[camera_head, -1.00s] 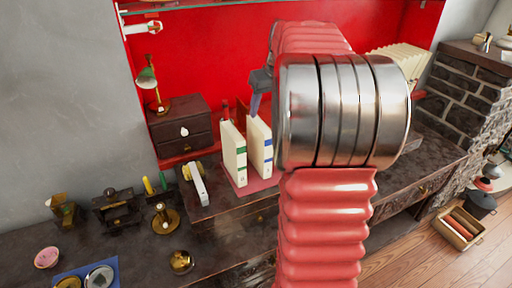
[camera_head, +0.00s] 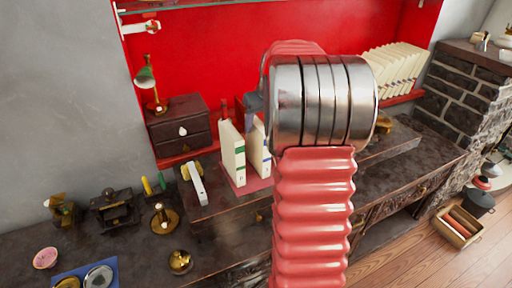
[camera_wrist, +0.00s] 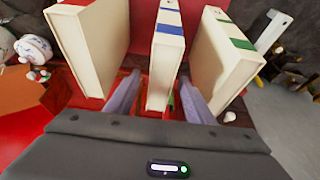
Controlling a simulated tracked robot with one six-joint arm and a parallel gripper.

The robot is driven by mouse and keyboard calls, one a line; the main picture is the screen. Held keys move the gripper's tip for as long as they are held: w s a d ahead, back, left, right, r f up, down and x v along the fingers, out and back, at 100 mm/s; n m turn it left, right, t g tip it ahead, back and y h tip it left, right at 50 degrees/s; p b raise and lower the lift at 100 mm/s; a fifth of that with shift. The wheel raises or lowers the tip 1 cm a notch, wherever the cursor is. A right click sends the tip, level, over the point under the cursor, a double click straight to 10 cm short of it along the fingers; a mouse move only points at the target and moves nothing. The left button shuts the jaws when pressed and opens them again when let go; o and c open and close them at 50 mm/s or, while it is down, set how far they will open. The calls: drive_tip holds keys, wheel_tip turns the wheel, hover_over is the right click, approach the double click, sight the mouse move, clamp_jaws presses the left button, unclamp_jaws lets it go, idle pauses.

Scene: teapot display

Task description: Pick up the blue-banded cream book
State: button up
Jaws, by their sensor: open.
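The blue-banded cream book (camera_wrist: 164,62) stands upright in the middle of the wrist view. My gripper (camera_wrist: 160,78) is open, with one finger on each side of this book. I cannot tell whether either finger touches it. In the head view the blue-banded book (camera_head: 261,160) stands on a red mat (camera_head: 250,185), its right part hidden by my arm. A green-banded cream book (camera_head: 232,155) stands just left of it. My gripper is mostly hidden behind my arm in the head view.
In the wrist view the green-banded book (camera_wrist: 225,60) is close to the right finger, and another cream book (camera_wrist: 88,42) is close to the left finger. A small dark drawer box (camera_head: 180,125) with a lamp stands behind. A white object (camera_head: 195,184) lies left of the books.

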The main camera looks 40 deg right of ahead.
sight(258, 146)
drive_tip(key=shift+x, duration=2.55)
drive_tip(key=shift+f, duration=0.3)
drive_tip(key=shift+c, duration=0.2)
clamp_jaws()
idle(0.4)
